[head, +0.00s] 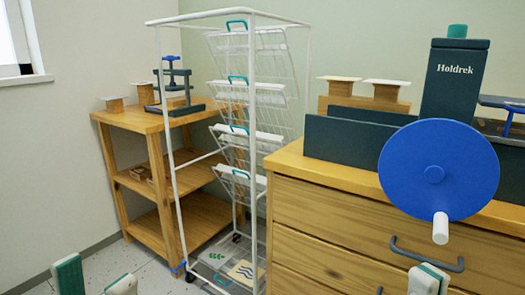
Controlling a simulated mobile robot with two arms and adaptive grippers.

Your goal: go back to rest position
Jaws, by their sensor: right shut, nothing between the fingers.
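My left gripper (95,281) shows at the bottom left edge, with only its pale fingertips and green pads in view. The two fingers are spread apart and nothing shows between them. My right gripper (428,280) shows at the bottom right, in front of the wooden drawer cabinet (325,238). Its fingertips are together, with nothing held. The rest of both grippers and both arms is below the picture.
A white wire drying rack (254,150) on casters stands in the middle. A wooden shelf (182,213) is behind it at left. A dark press (455,85) marked Holdrek, with a big blue wheel (425,195), sits on the cabinet. Floor shows at lower left.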

